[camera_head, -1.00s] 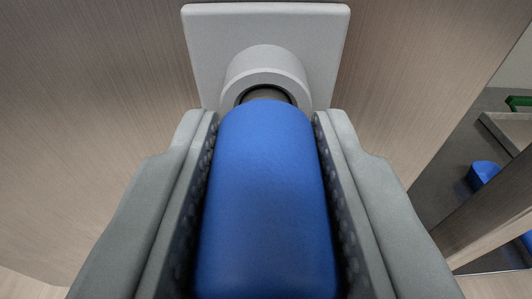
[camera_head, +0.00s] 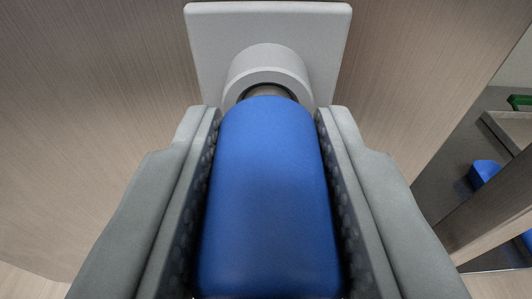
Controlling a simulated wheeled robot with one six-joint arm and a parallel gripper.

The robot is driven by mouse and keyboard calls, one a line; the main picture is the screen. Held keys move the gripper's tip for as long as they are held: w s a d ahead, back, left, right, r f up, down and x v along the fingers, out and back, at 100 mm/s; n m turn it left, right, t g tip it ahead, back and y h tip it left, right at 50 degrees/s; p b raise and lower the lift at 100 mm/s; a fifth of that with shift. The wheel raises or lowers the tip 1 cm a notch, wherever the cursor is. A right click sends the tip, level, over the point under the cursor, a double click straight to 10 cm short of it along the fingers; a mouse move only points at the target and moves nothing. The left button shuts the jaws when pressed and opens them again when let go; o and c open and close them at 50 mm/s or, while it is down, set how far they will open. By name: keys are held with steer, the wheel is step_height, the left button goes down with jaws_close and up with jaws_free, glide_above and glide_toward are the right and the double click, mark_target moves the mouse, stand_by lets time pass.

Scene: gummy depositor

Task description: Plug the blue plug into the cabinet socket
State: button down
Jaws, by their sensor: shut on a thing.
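The blue plug (camera_head: 268,195) lies lengthwise between the two grey fingers of my gripper (camera_head: 268,125), which is shut on it. Its far end points at the cabinet socket (camera_head: 268,62), a round white collar on a square white plate. A short dark grey metallic part shows between the blue body and the collar, at the mouth of the socket. The plug looks lined up with the collar. How deep its tip sits inside is hidden by the blue body and the collar rim.
The socket plate is on a wood-grain cabinet panel (camera_head: 110,110). At the right, past the panel's edge, are a blue object (camera_head: 484,173), a green piece (camera_head: 519,101) and a wooden beam (camera_head: 490,220). A pale floor shows at the lower left.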

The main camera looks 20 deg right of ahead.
steer(key=shift+w+d+r, duration=0.1)
steer(key=shift+w, duration=0.15)
steer(key=shift+s, duration=0.1)
stand_by(0.3)
steer(key=shift+v, duration=1.05)
steer(key=shift+f, duration=0.3)
steer(key=shift+w+d, duration=0.1)
steer(key=shift+w, duration=0.3)
stand_by(0.5)
steer(key=shift+w+d, duration=0.1)
steer(key=shift+w, duration=0.25)
steer(key=shift+w+d, duration=0.1)
steer(key=shift+w, duration=0.25)
steer(key=shift+s, duration=0.15)
